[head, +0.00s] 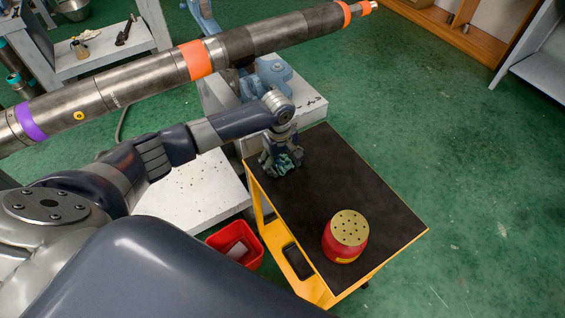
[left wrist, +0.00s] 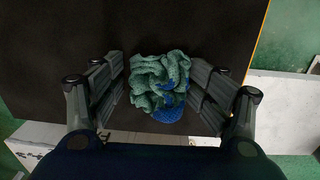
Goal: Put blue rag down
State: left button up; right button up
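The rag (left wrist: 160,82) is a crumpled teal-green cloth with a bright blue part at its lower right. It lies between the spread fingers of my left gripper (left wrist: 158,88), with a thin gap on the left side; contact on the right side is unclear. In the head view my left gripper (head: 281,163) points down over the far left part of the black cart top (head: 345,178), and the rag (head: 287,164) shows between its fingers, at or close to the surface. My right gripper is not in view.
A red container with a perforated tan top (head: 346,236) stands near the cart's front edge. A red bin (head: 236,244) is left of the cart. A large pipe (head: 150,80) crosses above, near a blue vise (head: 268,76). The cart top's middle is clear.

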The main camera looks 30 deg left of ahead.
aim_at(281, 163)
pick_arm(q)
jog(key=shift+s+f, duration=0.15)
notch_tip(281, 163, up, 14)
jog(key=shift+s+a+f, duration=0.15)
jog(key=shift+s+f, duration=0.05)
jog(key=shift+f, duration=0.05)
jog(key=shift+f, duration=0.1)
dwell(0.4)
